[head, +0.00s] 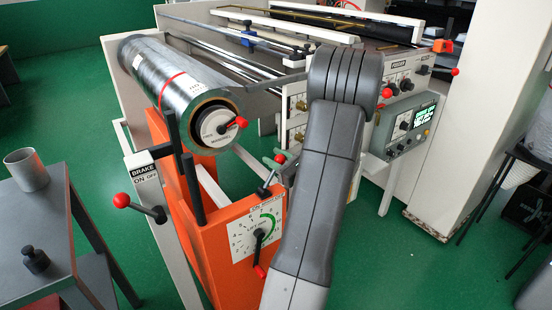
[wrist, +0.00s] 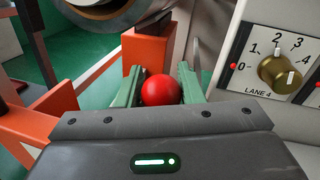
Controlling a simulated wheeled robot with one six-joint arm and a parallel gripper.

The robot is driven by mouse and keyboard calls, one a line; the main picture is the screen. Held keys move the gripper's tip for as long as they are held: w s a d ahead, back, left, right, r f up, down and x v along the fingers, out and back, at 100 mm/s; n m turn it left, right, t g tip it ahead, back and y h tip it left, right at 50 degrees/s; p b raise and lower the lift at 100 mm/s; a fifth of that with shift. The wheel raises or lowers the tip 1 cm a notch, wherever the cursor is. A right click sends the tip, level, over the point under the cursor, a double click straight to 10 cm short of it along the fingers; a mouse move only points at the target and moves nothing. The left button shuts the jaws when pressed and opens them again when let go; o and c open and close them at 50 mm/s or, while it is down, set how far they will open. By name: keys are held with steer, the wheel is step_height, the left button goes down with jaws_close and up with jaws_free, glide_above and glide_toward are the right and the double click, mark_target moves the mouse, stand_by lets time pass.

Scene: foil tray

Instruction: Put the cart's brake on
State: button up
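The orange cart (head: 200,255) stands left of centre in the head view with a foil roll (head: 165,80) above it. A small sign (head: 143,173) reads BRAKE, ON, OFF. Below it, the brake lever with a red knob (head: 121,200) points left and slightly up, toward the ON side. My gripper (head: 275,158) is at another red-knobbed lever above the cart's dial plate, right of and apart from the brake lever. In the wrist view its green fingers (wrist: 161,85) look shut on that red knob (wrist: 161,92), one on each side. The lever below the knob is hidden there.
The dial plate (head: 245,235) has a red-tipped pointer. The machine (head: 300,110) stands close on the right; its LANE 4 dial (wrist: 280,72) is beside my gripper. A grey table (head: 40,235) with a metal cup (head: 27,170) and a black weight (head: 35,260) stands left.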

jaws_close()
steer(key=s+a+n+h+b, duration=0.1)
steer(key=s+a+n+b, duration=0.2)
steer(key=b, duration=0.6)
steer(key=s+a+n+h+b, duration=0.2)
steer(key=s+a+n+b, duration=0.2)
steer(key=a+n+b, duration=0.3)
steer(key=n+b, duration=0.2)
steer(key=shift+s+f+n, duration=0.15)
steer(key=shift+f+n, duration=0.05)
steer(key=shift+n, duration=0.1)
